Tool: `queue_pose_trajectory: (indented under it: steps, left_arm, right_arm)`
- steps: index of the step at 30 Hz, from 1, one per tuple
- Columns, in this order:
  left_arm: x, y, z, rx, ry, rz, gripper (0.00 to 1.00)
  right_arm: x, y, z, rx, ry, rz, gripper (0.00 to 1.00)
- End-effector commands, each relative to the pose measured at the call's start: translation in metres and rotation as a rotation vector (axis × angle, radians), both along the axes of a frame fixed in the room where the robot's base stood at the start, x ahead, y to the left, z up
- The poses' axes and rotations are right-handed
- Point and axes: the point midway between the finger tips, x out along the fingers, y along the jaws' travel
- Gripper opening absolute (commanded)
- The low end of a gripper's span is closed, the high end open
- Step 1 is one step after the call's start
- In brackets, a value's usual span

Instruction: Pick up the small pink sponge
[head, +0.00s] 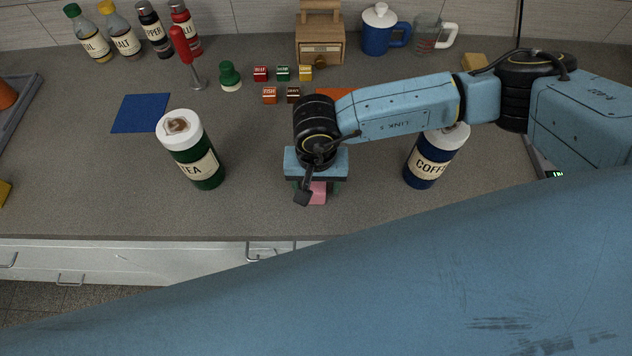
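The small pink sponge (318,193) lies on the grey counter in the middle of the head view, partly hidden under my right gripper. My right gripper (316,188) points down over it, its greenish fingers spread near the two sides of the sponge. The fingers look apart, and I see no clear grip on the sponge. A dark part of the gripper covers the sponge's left side. My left gripper is not in view.
A green TEA canister (205,170) stands to the left and a blue COFFEE canister (428,163) to the right, close under my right arm. Small labelled cubes (283,73) sit behind. A blue mat (140,113) lies left. The counter's front edge is near.

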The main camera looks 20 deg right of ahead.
Motion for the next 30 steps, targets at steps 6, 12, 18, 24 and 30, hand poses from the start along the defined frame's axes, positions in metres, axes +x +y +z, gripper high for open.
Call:
queue_pose_trajectory:
  steps: [6, 12, 18, 24, 30]
  left_arm:
    - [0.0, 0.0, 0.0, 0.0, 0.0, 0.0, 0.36]
    - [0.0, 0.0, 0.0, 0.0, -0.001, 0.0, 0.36]
    - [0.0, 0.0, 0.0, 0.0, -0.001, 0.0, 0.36]
    - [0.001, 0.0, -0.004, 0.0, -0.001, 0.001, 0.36]
    - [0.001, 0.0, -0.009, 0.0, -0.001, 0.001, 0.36]
  right_arm:
    - [0.0, 0.0, 0.0, 0.0, 0.0, 0.0, 0.34]
    - [0.0, 0.0, 0.001, 0.0, 0.0, 0.0, 0.14]
    - [0.0, 0.0, 0.002, 0.001, 0.0, 0.0, 0.14]
    - [0.001, 0.0, 0.029, 0.002, -0.004, 0.003, 0.14]
    - [0.001, 0.0, 0.07, 0.002, -0.004, 0.001, 0.14]
